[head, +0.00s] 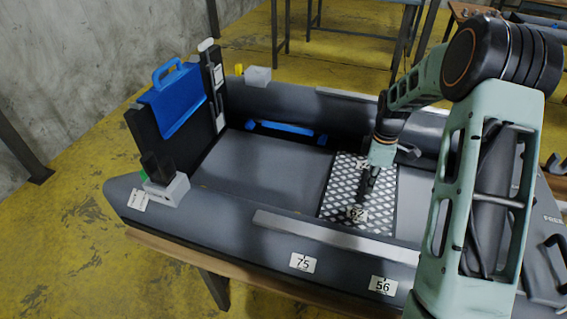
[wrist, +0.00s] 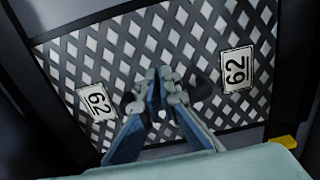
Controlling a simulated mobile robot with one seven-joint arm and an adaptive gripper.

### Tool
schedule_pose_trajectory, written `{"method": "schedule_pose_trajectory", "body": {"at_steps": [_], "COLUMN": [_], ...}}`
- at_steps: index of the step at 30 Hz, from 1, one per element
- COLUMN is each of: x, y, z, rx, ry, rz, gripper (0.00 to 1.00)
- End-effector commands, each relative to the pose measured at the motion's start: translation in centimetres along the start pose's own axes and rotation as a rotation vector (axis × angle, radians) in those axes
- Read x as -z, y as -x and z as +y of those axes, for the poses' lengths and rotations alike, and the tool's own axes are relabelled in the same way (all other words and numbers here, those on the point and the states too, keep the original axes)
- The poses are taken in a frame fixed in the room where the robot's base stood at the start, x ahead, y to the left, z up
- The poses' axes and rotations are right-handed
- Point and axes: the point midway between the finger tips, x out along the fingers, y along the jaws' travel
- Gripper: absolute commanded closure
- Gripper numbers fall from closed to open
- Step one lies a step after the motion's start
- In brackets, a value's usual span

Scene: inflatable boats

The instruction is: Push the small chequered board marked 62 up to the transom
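The chequered board (head: 340,194), black with pale diamonds, lies flat on the boat floor, well to the right of the transom. It carries two 62 labels and fills most of the wrist view (wrist: 125,45). The dark transom (head: 144,130) stands upright at the boat's left end, with a blue pad (head: 176,98) over it. My gripper (head: 366,187) points down over the board's middle. In the wrist view my gripper's (wrist: 164,77) fingertips are together, with nothing between them. I cannot tell whether they touch the board.
A bare grey floor panel (head: 262,167) lies between board and transom. A blue bar (head: 286,129) lies along the far side tube. Grey tubes flank the floor; the near one bears a pale strip (head: 330,236) and labels 75 (head: 302,262) and 56 (head: 383,285).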

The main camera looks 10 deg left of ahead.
Motion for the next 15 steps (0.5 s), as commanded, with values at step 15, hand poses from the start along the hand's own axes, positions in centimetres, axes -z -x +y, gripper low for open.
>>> {"method": "schedule_pose_trajectory", "body": {"at_steps": [15], "x": [5.0], "y": [0.0], "z": [-0.1], "rx": [0.000], "ry": [0.003], "rz": [0.003], "gripper": [0.97]}}
